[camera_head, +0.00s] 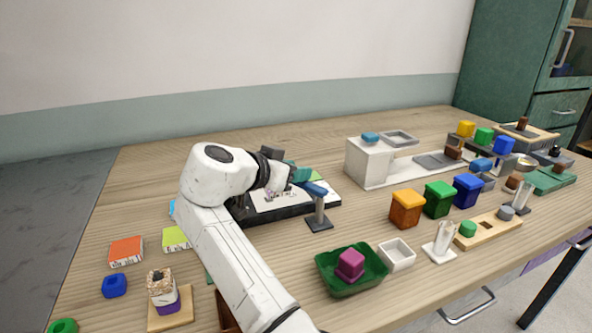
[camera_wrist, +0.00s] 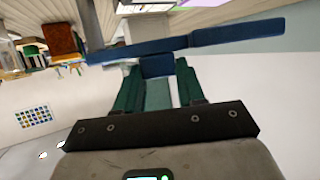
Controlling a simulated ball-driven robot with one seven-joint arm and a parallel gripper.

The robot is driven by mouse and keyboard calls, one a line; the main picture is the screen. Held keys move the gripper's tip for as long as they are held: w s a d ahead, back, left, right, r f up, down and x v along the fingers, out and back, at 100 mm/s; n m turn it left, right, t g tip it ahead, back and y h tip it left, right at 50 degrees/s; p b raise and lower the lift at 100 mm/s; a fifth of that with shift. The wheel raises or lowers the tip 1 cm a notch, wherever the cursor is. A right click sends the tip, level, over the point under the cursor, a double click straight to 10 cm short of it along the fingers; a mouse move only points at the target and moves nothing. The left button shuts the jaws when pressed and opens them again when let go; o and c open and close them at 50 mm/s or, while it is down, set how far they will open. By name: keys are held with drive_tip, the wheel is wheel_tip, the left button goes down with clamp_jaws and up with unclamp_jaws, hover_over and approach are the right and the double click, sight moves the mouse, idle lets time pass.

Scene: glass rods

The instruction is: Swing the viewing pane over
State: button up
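A blue bar (camera_head: 314,189) lies across the top of a grey post on a foot (camera_head: 319,215) in the head view. It looks like the swinging arm, but I cannot make out a clear pane. My gripper (camera_head: 300,177) is at the bar's upper left end, with dark green fingers. In the wrist view the blue bar (camera_wrist: 230,38) runs across just past the fingertips. A blue block (camera_wrist: 157,67) sits between the tips of my gripper (camera_wrist: 158,72). Whether the fingers press on it is unclear.
A black tray with a white sheet (camera_head: 272,203) lies beside the post, partly behind my arm. A green tray (camera_head: 329,281) with a magenta block stands in front. Orange (camera_head: 405,208), green and blue bins stand to the right. A white machine (camera_head: 367,164) stands behind.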

drive_tip(key=o, duration=0.4)
drive_tip(key=v, duration=1.1)
drive_tip(key=shift+d, duration=0.1)
